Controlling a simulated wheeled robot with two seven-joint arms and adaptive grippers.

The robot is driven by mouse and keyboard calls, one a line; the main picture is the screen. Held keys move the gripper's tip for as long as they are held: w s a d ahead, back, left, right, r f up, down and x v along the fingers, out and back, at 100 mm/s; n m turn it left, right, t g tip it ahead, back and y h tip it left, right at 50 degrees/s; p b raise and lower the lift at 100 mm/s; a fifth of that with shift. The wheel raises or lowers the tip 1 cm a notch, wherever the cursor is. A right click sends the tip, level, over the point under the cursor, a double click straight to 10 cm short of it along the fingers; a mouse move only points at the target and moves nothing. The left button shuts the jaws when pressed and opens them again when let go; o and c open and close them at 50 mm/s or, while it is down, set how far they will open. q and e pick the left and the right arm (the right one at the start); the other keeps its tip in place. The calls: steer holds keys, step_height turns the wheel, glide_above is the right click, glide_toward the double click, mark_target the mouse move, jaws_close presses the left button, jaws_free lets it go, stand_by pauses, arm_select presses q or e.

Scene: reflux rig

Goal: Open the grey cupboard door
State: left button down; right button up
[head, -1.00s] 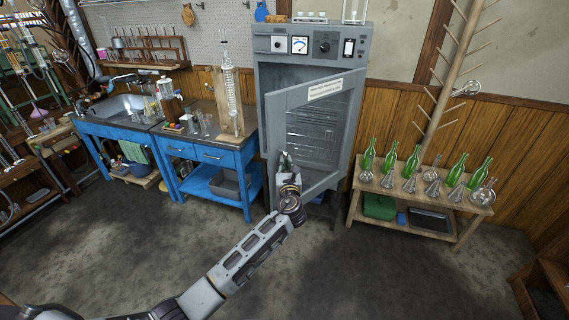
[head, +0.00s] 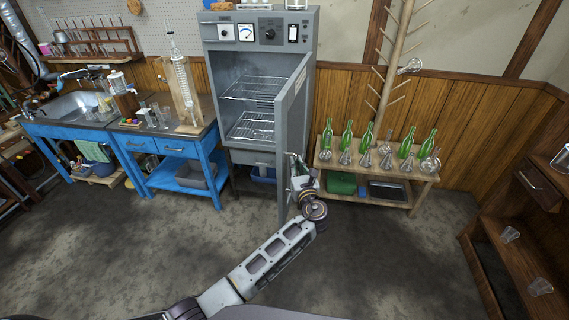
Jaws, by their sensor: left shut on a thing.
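The grey cupboard (head: 217,100) stands against the wall near the middle of the head view, with dials on its top panel. Its door (head: 291,110) is swung wide, hinged on the right, and shows nearly edge-on. Wire racks (head: 252,126) show inside. My left gripper (head: 294,168) is at the lower part of the door's free edge, shut on the door handle; the handle itself is mostly hidden by the gripper. My right gripper is not in view.
A blue bench (head: 166,184) with glassware stands left of the cupboard. A low wooden table (head: 413,200) with green bottles and flasks stands close on the right, behind the door and gripper. Brown shelving (head: 483,252) is at far right. The floor (head: 387,262) in front is clear.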

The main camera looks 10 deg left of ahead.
arm_select(q)
steer(key=shift+d, duration=1.75)
steer(key=c, duration=1.6)
jaws_free()
steer(key=shift+o, duration=0.5)
steer(key=v, duration=0.7)
steer(key=shift+s, duration=0.2)
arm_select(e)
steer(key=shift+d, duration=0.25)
